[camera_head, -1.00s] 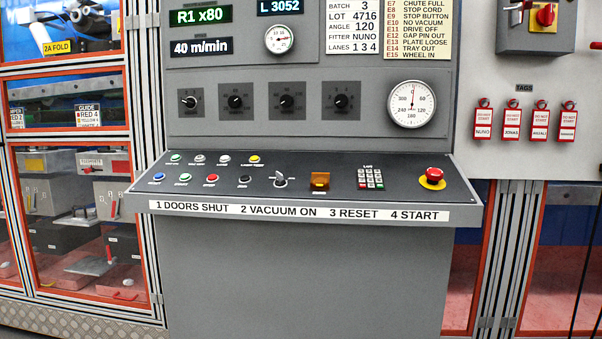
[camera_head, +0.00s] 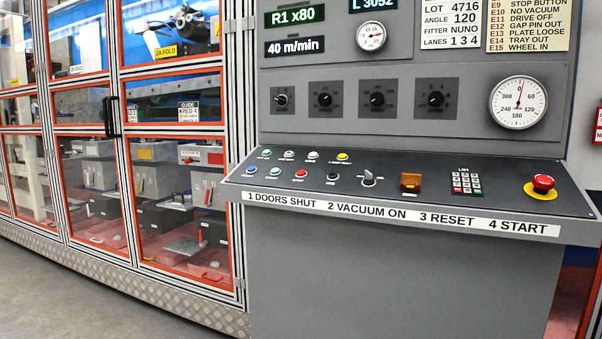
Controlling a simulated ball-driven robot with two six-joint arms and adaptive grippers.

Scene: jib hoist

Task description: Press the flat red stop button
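The flat red button (camera_head: 300,174) sits in the front row of the control desk (camera_head: 400,190), between a green button (camera_head: 275,171) and a black one (camera_head: 333,176). Its label is too small to read. A separate red mushroom button (camera_head: 543,182) on a yellow base (camera_head: 540,193) stands at the desk's right end. Neither of my grippers is in view.
The desk also carries a selector switch (camera_head: 369,177), an amber covered switch (camera_head: 410,182) and a keypad (camera_head: 466,182). An upright panel with dials rises behind it. Glazed machine doors (camera_head: 181,190) stand at left. Grey floor (camera_head: 60,290) is open at front left.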

